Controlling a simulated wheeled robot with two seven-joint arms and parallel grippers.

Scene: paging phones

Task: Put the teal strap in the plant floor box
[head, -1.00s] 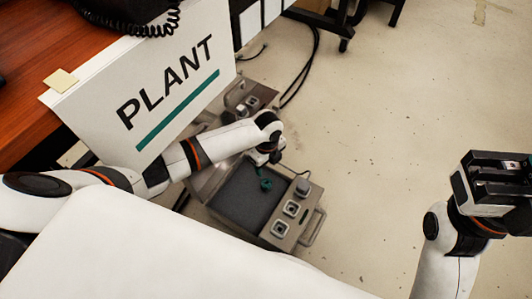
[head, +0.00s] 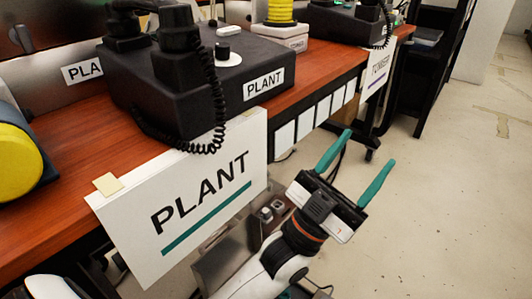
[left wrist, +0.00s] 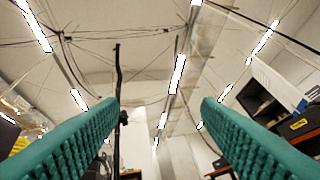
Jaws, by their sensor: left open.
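My left gripper (head: 369,148) is raised beside the desk, with its two teal fingers wide apart and pointing up. Nothing is between the fingers in the left wrist view (left wrist: 160,115), only ceiling and room beyond. Below it, on the floor under the PLANT sign, part of a grey floor box (head: 222,262) shows, mostly hidden by my left arm. A small dark teal bit shows at the bottom edge beside the arm; I cannot tell whether it is the strap. My right gripper is out of view.
The PLANT sign (head: 190,205) hangs at the front of the wooden desk (head: 62,215). A black PLANT phone (head: 190,75) with a coiled cord stands on top. More metal fittings (head: 270,212) lie behind the box. Open floor (head: 440,220) lies to the right.

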